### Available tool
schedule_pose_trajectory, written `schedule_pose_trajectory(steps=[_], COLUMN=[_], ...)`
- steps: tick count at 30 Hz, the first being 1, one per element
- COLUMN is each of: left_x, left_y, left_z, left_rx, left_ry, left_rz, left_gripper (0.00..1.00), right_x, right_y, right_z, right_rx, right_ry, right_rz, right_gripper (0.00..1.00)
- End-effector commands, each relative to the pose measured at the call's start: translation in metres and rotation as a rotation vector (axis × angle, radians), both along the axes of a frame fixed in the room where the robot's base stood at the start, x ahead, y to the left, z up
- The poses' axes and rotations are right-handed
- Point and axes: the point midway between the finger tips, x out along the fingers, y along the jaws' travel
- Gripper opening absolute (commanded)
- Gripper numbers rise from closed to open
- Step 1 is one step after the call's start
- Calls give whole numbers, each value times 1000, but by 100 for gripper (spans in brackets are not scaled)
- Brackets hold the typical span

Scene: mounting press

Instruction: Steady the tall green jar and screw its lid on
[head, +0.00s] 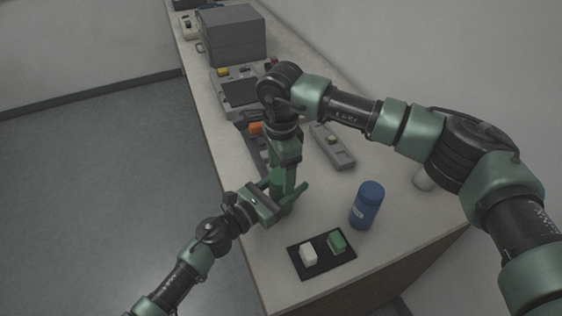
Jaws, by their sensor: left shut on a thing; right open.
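The tall green jar (284,209) stands on the bench near its left edge, mostly hidden by my two grippers. My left gripper (284,192) comes in from the lower left and is shut on the jar's side. My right gripper (285,172) points down from above over the jar's top and is open. It hides the jar's mouth, so I cannot tell whether a lid sits there. A green block-like piece (337,242) lies on the black mat (325,265) in front; I cannot tell if it is a lid.
A white block (308,254) lies on the same mat. A blue jar (367,206) stands to the right, and a grey device (332,147) lies behind. A large grey box (232,36) and a machine (239,93) fill the back. A pale round object (423,181) is partly behind my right arm.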

Motion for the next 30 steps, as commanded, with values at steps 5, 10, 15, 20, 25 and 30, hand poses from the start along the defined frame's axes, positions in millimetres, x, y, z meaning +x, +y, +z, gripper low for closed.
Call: schedule_pose_trajectory(steps=[5,10,15,20,25,30], left_x=[-1,-1,-1,-1,-1,-1], left_y=[-1,-1,-1,-1,-1,-1], left_z=[0,0,0,0,0,0], left_rx=[-1,-1,-1,-1,-1,-1], left_ry=[1,1,1,1,1,1], left_rz=[-2,-2,-2,-2,-2,-2], left_gripper=[0,0,0,0,0,0], right_x=[0,0,0,0,0,0], right_y=[0,0,0,0,0,0], right_z=[-2,-2,-2,-2,-2,-2], right_rx=[0,0,0,0,1,1], right_ry=[-1,-1,-1,-1,-1,-1], right_rz=[0,0,0,-35,-289,-652], right_gripper=[70,59,12,3,3,3])
